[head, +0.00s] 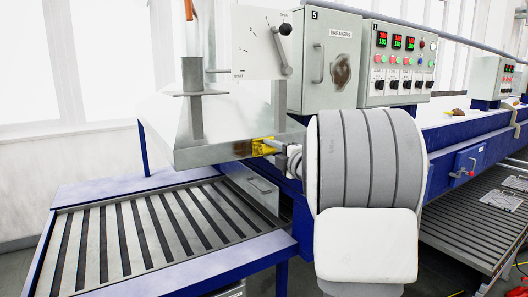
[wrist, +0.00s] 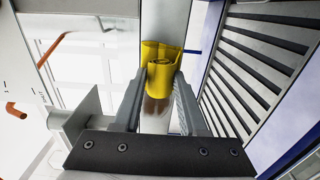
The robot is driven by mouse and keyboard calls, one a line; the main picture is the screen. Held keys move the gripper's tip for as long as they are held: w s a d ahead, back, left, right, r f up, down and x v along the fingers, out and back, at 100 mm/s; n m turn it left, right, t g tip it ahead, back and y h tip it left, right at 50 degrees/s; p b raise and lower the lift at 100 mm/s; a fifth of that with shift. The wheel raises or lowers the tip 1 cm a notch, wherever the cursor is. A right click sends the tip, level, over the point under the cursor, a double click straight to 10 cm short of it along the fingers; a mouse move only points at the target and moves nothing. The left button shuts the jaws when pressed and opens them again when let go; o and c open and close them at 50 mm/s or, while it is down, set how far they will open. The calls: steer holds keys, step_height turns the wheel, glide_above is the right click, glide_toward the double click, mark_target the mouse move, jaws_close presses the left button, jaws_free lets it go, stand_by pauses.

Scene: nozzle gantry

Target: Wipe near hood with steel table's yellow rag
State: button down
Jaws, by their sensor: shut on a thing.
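The near hood (head: 225,140) is a sloped steel shape with a flat front rim, left of centre in the head view. My gripper (head: 268,147) is at this rim, and my arm hides part of the area to its right. My gripper is shut on the yellow rag (head: 259,148), which is bunched or rolled. In the wrist view the rag (wrist: 161,68) sits between the fingertips of my gripper (wrist: 160,76), against or very close to a pale metal strip. A brownish patch (wrist: 157,108) shows on that strip between the fingers. I cannot tell whether the rag touches it.
A lever panel (head: 262,45) stands above the hood. A breaker cabinet (head: 325,55) with a brown stain and a control box (head: 400,60) stand to its right. A slatted blue-framed table (head: 150,235) lies below left. A blue-framed line runs off to the right.

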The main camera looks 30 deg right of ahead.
steer(key=d, duration=0.4)
steer(key=shift+w, duration=0.1)
stand_by(0.3)
steer(key=shift+a, duration=0.15)
steer(key=shift+a+f+b, duration=0.1)
steer(key=shift+a+b, duration=0.75)
steer(key=shift+a, duration=0.2)
steer(key=shift+a+b, duration=0.3)
steer(key=shift+a, duration=0.35)
steer(key=shift+a+b, duration=0.55)
steer(key=shift+a, duration=0.2)
steer(key=shift+s+a+b, duration=0.15)
steer(key=shift+a+b, duration=1)
steer(key=shift+a, duration=1.05)
steer(key=shift+s+a+b, duration=0.1)
steer(key=shift+a+b, duration=1)
steer(key=shift+a, duration=1.05)
